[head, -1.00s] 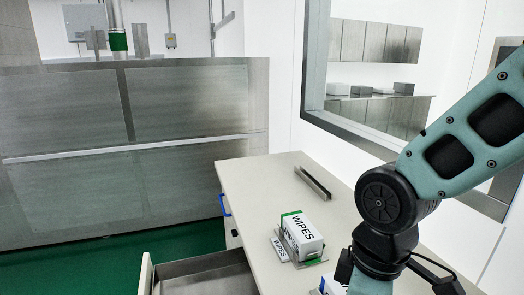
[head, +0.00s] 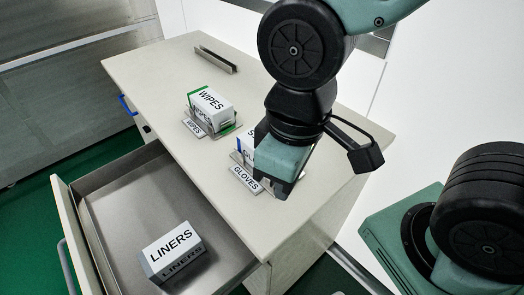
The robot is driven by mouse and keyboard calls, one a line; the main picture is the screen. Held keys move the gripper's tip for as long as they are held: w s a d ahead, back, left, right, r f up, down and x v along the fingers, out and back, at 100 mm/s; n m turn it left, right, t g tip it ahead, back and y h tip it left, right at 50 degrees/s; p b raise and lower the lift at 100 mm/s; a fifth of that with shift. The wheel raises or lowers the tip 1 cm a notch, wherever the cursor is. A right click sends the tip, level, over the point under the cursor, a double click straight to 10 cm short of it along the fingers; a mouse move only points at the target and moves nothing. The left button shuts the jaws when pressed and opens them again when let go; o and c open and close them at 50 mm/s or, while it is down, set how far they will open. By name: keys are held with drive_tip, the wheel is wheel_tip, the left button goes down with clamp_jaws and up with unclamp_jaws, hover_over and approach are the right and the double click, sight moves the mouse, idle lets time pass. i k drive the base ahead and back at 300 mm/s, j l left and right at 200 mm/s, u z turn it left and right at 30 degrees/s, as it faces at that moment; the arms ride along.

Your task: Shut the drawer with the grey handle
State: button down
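The drawer (head: 128,170) is pulled far out of the counter's front at the lower left. Its grey handle (head: 68,266) is on the outer side of the front panel, partly cut off by the picture's lower edge. A white box marked LINERS (head: 172,252) stands inside it, towards the near end. My gripper (head: 283,190) is above the counter, to the right of the drawer, pointing down in front of the gloves holder. It is apart from the drawer and handle. Its fingers are too small and hidden to show whether they are open.
The counter (head: 160,75) bears a WIPES box (head: 210,108) in a holder, a holder labelled GLOVES (head: 246,178) partly hidden by my gripper, and a metal channel (head: 215,60). A blue handle (head: 126,105) is on the counter's front farther back. Green floor lies left.

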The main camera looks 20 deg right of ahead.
sight(109, 215)
drive_tip(key=j+u, duration=0.3)
drive_tip(key=j, duration=0.5)
drive_tip(key=i+j+u, duration=0.1)
drive_tip(key=j+u, duration=0.2)
drive_tip(key=j, duration=0.45)
drive_tip(key=k+u, duration=0.1)
drive_tip(key=u, duration=0.25)
drive_tip(key=j+u, duration=0.15)
drive_tip(key=u, duration=0.2)
drive_tip(key=k+j+u, duration=0.1)
drive_tip(key=u, duration=0.25)
